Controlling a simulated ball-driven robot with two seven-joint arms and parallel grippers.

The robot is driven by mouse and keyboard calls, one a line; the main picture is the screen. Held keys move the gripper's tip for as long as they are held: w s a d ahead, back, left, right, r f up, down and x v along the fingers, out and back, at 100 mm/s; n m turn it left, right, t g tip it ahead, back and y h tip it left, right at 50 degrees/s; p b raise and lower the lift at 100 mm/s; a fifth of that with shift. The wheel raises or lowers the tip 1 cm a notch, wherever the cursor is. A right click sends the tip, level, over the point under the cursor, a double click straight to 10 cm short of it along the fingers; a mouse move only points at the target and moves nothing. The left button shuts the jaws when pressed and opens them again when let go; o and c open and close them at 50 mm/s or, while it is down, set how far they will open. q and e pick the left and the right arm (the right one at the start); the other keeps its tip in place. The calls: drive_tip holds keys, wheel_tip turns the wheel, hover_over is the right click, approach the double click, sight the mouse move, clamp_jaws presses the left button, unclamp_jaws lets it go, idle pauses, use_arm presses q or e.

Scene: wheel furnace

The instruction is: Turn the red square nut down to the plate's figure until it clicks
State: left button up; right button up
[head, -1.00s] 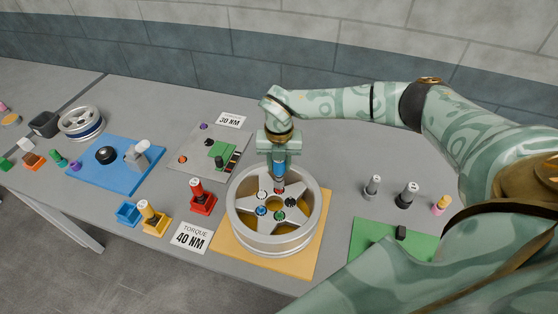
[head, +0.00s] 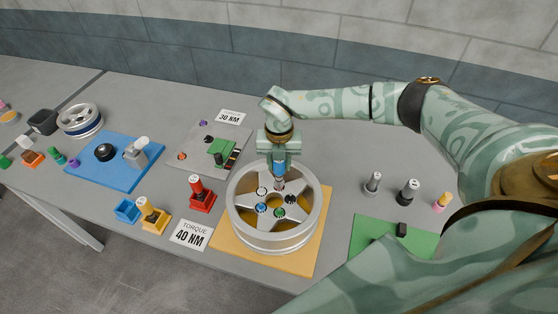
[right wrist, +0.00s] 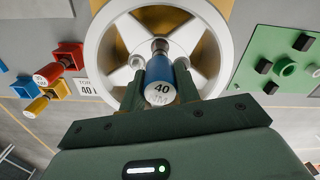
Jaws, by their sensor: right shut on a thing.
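My right gripper (head: 279,166) is shut on a blue driver (right wrist: 160,82) marked 40. It holds the driver upright over the silver wheel (head: 240,226). The driver's tip meets the wheel at its far side, near the hub. The red square nut is hidden under the tip or too small to make out. Other nuts show around the hub, a blue one (head: 262,208) and a green one (head: 279,213) among them. The plate (head: 191,236) in front of the wheel reads TORQUE 40 NM. My left gripper is not in view.
A red holder (head: 201,201) and a yellow holder (head: 153,222), each with a tool, stand left of the wheel. A grey board, a blue board (head: 86,178) and a 30 NM plate (head: 229,116) lie farther back. Sockets (head: 408,191) and a green board stand right.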

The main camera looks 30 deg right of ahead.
drive_tip(key=o, duration=1.2)
drive_tip(key=shift+o, duration=0.2)
